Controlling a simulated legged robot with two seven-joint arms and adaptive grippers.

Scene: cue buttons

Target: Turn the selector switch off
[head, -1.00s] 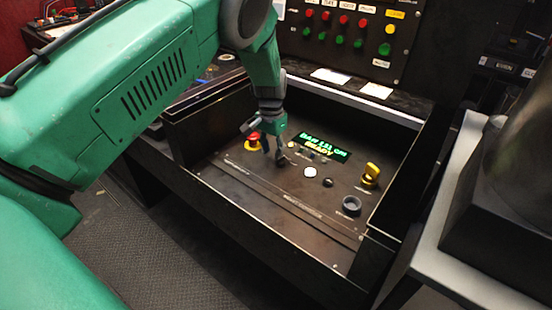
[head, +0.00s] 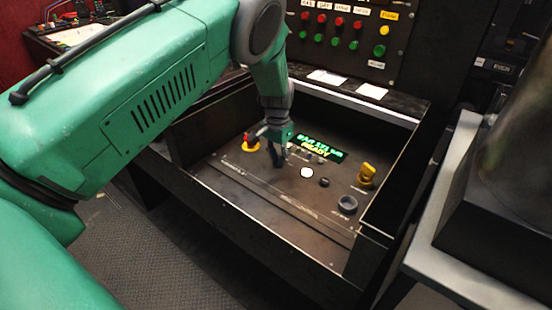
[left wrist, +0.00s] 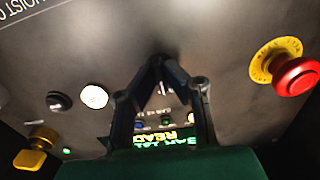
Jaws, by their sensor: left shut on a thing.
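My left gripper (head: 277,158) reaches down onto the dark sloped control panel (head: 240,195), between the red emergency button (head: 248,140) and the white button (head: 306,173). In the left wrist view its two dark fingers (left wrist: 157,64) close in toward each other around a small dark knob with a white line (left wrist: 161,88), which looks like the selector switch. The gripper is shut on it. The fingers hide most of the knob, so its exact setting cannot be read. A green display (head: 321,148) reading READY lies just beyond the gripper. My right gripper is not in view.
A yellow knob (head: 366,174), a black button (head: 324,182) and a dark round knob (head: 347,205) are on the panel's right. Raised black walls (head: 386,200) frame the panel. A back panel (head: 352,30) carries several coloured buttons. The panel's front part is clear.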

